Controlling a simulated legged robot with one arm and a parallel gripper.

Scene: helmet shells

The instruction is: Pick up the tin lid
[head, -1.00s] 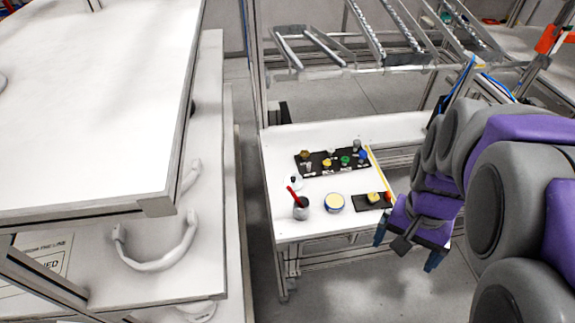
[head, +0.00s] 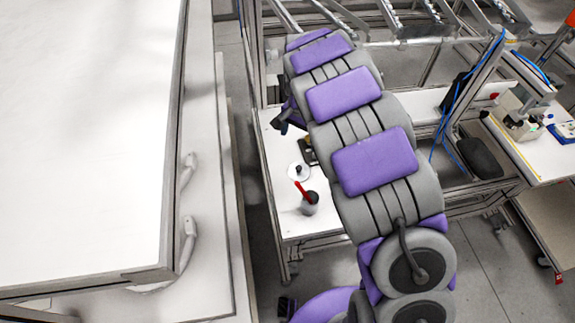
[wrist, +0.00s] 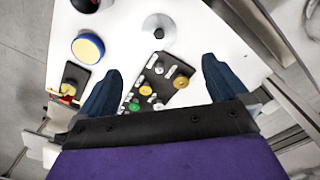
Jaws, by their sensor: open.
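The tin lid is a pale round disc with a dark knob (wrist: 160,37), lying on the white table at the top middle of the wrist view. The lid (head: 298,173) also shows beside my arm in the head view. The open tin, blue with a yellow inside (wrist: 88,47), stands left of it in the wrist view; my arm hides it in the head view. My gripper (wrist: 161,65) is open and empty, its two dark fingers apart above the table. The lid lies beyond the fingertips in the wrist view. In the head view my arm hides most of the gripper.
A black board with coloured knobs (wrist: 157,88) lies below the fingers. A small black mat with a yellow piece (wrist: 70,84) is at left. A dark cup with a red-handled tool (head: 309,204) stands near the lid. A large white-topped cabinet (head: 85,130) fills the left.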

